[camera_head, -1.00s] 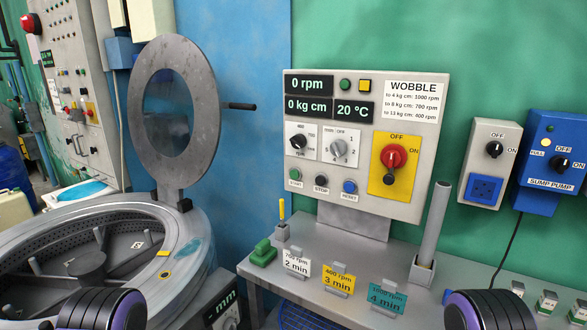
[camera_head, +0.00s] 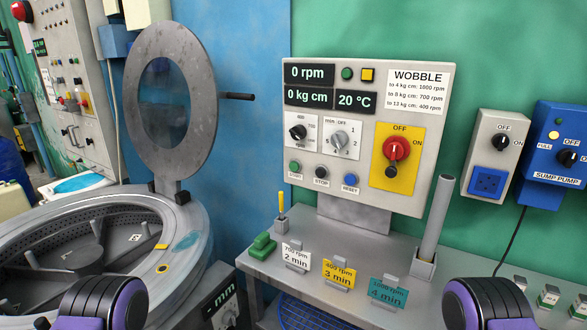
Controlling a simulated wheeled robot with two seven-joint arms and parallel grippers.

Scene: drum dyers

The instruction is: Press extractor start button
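The extractor's control panel (camera_head: 425,150) stands upright at centre right. Its green START button (camera_head: 295,166) is at the lower left of the panel, beside the black STOP button (camera_head: 321,172) and the blue RESET button (camera_head: 350,179). The displays read 0 rpm, 0 kg cm and 20 °C. The red rotary switch (camera_head: 397,149) sits on a yellow plate marked OFF and ON. The drum extractor (camera_head: 190,235) is at left with its round lid (camera_head: 200,95) raised. Parts of both my arms show at the bottom edge, below and apart from the panel. Neither gripper shows.
A metal shelf (camera_head: 330,300) below the panel holds a green block (camera_head: 262,246), an upright tube (camera_head: 435,220) and three time cards, such as the 2 min card (camera_head: 296,256). The lid's handle (camera_head: 237,96) juts toward the panel. The space in front of the buttons is clear.

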